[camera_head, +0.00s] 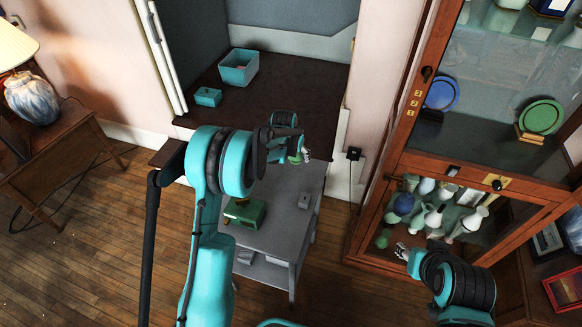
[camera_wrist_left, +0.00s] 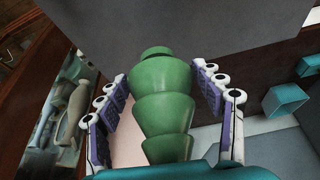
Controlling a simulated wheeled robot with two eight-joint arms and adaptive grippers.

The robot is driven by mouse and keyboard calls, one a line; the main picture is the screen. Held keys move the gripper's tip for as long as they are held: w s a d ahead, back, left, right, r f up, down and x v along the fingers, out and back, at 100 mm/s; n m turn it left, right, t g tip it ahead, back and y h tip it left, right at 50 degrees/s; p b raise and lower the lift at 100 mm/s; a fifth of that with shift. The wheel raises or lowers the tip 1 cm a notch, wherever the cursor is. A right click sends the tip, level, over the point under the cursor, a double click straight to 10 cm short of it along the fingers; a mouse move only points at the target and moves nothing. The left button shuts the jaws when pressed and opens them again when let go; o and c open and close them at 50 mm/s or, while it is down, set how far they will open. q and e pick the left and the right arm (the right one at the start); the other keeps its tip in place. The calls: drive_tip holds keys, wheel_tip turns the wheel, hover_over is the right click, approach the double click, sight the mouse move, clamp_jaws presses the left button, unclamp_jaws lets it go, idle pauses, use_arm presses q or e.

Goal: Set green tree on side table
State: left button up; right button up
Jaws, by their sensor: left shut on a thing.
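A green tiered tree (camera_wrist_left: 162,105) stands between the two finger pads of my left gripper (camera_wrist_left: 163,88), which is shut on it. In the head view only a small green part of the tree (camera_head: 294,160) shows under my left gripper (camera_head: 300,156). The gripper is over the far end of a small grey table (camera_head: 285,235); I cannot tell the height between tree and tabletop. My right gripper (camera_head: 403,252) is at the lower right, by the cabinet's lower opening; its fingers are too small to read.
The grey table bears a green box (camera_head: 244,212) and a small grey block (camera_head: 304,201). A wooden table (camera_head: 50,155) with a lamp (camera_head: 32,98) is at left. Teal boxes (camera_head: 238,68) sit in the dark alcove. A glass cabinet (camera_head: 478,165) with plates and vases is at right.

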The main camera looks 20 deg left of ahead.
use_arm(q)
drive_tip(key=shift+s+a+f, duration=0.1)
drive_tip(key=shift+a+f, duration=0.3)
drive_tip(key=shift+a, duration=0.2)
drive_tip(key=shift+f+b, duration=1)
drive_tip(key=shift+f, duration=0.9)
drive_tip(key=shift+f, duration=0.2)
drive_tip(key=o, duration=1.4)
drive_tip(key=shift+r, duration=0.1)
